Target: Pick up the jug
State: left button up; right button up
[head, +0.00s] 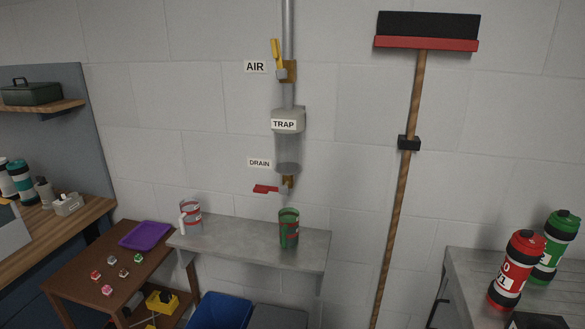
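The jug (191,217) is a pale grey vessel with red bands and a white handle on its left side. It stands upright at the left end of a grey wall shelf (245,242). A green cup (289,228) with red marks stands apart from it, farther right on the same shelf, below the drain valve. Neither my left nor my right gripper shows in the head view.
A trap (288,121) with a red-handled drain valve (266,188) hangs above the shelf. A brown table (90,262) holds a purple tray (146,235) and several small cubes. Blue (220,312) and grey bins stand below. Red (515,270) and green canisters stand right.

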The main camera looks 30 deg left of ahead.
aim_at(288, 231)
jog(key=z, duration=2.35)
jog(key=u, duration=3.25)
jog(key=i+j, duration=0.1)
jog(key=j, duration=0.35)
jog(key=i+j+z, duration=0.1)
jog(key=j, duration=0.3)
